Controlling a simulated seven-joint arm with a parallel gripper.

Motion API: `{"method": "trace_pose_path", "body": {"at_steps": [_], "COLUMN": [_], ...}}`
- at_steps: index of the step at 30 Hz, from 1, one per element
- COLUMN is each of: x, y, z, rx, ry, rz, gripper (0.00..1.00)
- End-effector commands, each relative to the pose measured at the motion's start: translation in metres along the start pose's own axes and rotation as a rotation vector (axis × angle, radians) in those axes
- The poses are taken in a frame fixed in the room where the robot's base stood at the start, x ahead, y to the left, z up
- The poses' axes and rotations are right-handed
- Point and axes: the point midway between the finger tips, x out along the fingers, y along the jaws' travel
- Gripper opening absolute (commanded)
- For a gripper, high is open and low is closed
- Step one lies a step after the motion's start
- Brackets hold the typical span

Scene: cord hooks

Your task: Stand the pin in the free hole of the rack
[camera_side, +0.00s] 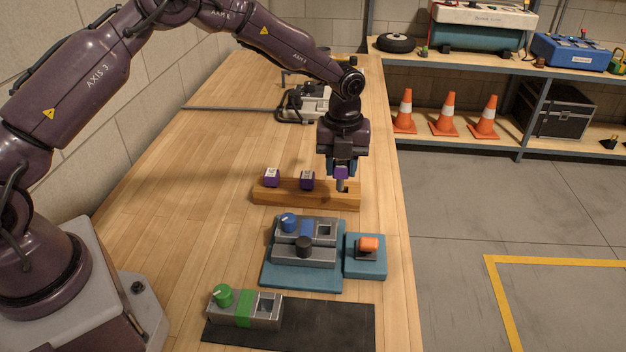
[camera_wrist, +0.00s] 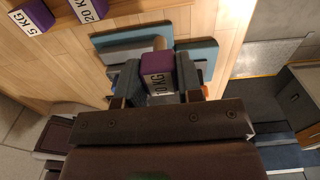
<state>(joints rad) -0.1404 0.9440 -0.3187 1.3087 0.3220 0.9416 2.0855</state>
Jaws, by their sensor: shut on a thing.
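My gripper (camera_side: 341,170) points down and is shut on a pin with a purple head (camera_side: 341,173). In the wrist view the head (camera_wrist: 158,75) reads "10 KG" and sits between my fingers. The pin's grey shank (camera_side: 340,186) hangs down at the right end of the wooden rack (camera_side: 280,197). I cannot tell whether its tip is above the free hole or slightly in it; the hole is mostly hidden. Two other purple-headed pins stand in the rack, one at the left (camera_side: 271,177) and one in the middle (camera_side: 307,180). They read "5 KG" (camera_wrist: 32,16) and "20 KG" (camera_wrist: 88,8).
A blue base with grey blocks and knobs (camera_side: 285,277) and a blue base with an orange button (camera_side: 366,270) stand in front of the rack. A grey machine (camera_side: 305,101) stands behind. The bench left of the rack is clear.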

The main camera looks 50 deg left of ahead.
Motion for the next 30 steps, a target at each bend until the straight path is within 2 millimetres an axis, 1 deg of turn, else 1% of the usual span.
{"method": "trace_pose_path", "body": {"at_steps": [1,4,7,11,17,30], "x": [0.001,-0.006,-0.016,-0.028,-0.017,0.022], "y": [-0.004,-0.009,-0.011,-0.01,-0.008,-0.009], "z": [0.013,0.032,0.044,0.052,0.049,0.049], "rx": [-0.006,-0.007,-0.007,0.003,0.013,0.013], "ry": [-0.001,-0.002,-0.002,-0.002,-0.001,-0.002], "rz": [-0.003,-0.004,-0.004,-0.003,-0.001,-0.003], "gripper": [0.1,0.1,0.1,0.1,0.1,0.1]}}
